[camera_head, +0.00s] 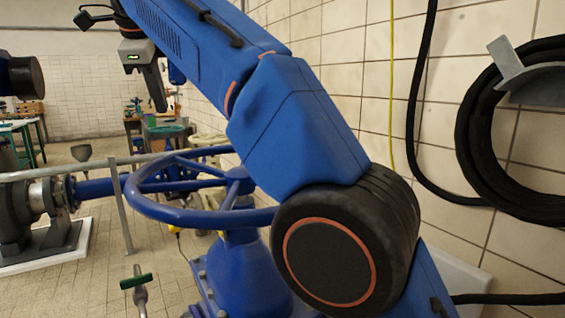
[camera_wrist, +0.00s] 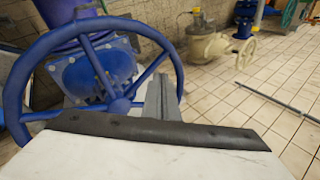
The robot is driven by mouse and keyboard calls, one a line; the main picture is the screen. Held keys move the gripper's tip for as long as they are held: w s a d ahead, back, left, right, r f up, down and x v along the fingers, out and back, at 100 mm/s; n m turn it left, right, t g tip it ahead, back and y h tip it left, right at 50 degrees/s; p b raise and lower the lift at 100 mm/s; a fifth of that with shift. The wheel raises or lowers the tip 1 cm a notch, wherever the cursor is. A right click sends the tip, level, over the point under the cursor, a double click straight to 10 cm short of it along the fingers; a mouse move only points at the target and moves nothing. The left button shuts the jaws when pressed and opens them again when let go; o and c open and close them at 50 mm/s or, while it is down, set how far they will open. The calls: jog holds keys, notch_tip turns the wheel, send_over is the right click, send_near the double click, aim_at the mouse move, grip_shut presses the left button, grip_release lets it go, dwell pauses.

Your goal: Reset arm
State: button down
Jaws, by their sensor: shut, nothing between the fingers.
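My gripper (camera_head: 158,102) shows at the upper left of the head view, grey, pointing down at the end of my blue arm. Its fingers look shut with nothing between them. It is seen above and behind the big blue handwheel (camera_head: 150,208), apart from it in that view. In the wrist view my gripper (camera_wrist: 162,95) shows as narrow grey fingers beyond a white and black housing. A blue spoked wheel (camera_wrist: 16,95) stands behind and left of the fingers there. I cannot tell the exact gap between them.
A black hose coil (camera_head: 478,135) hangs on the tiled wall at right. A grey rail (camera_head: 122,208) and a grey pump (camera_head: 38,205) stand at left. A beige valve (camera_wrist: 208,45) sits on the tiled floor (camera_wrist: 285,75), which is largely open at right in the wrist view.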

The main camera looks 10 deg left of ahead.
jog(key=w+d+f+n, duration=0.15)
jog(key=w+d, duration=0.25)
jog(key=d, duration=0.6)
jog(key=w+d+n, duration=0.3)
jog(key=d, duration=0.6)
jog(key=d+f+n, duration=0.1)
jog(key=d+f, duration=0.2)
jog(key=d, duration=0.4)
jog(key=s+d+f+n+h, duration=0.1)
jog(key=d+f, duration=0.1)
jog(key=d, duration=0.4)
jog(key=d+f+n+g, duration=0.1)
jog(key=d+f, duration=0.2)
jog(key=d, duration=0.4)
jog(key=shift+s+d+f+n, duration=0.25)
jog(key=shift+s+d+f, duration=0.05)
jog(key=shift+s, duration=0.05)
jog(key=s+d+f+n, duration=0.2)
jog(key=s+d+f, duration=0.6)
jog(key=f, duration=0.3)
jog(key=s+d+f+n, duration=0.2)
jog(key=s+d+f, duration=0.6)
jog(key=f, duration=0.3)
jog(key=s+d+f+n, duration=0.2)
jog(key=s+d+f, duration=0.6)
jog(key=f, duration=0.4)
jog(key=shift+s+n+g+h, duration=0.3)
jog(key=shift+s+h, duration=0.1)
jog(key=shift+s, duration=0.25)
jog(key=shift+f, duration=0.1)
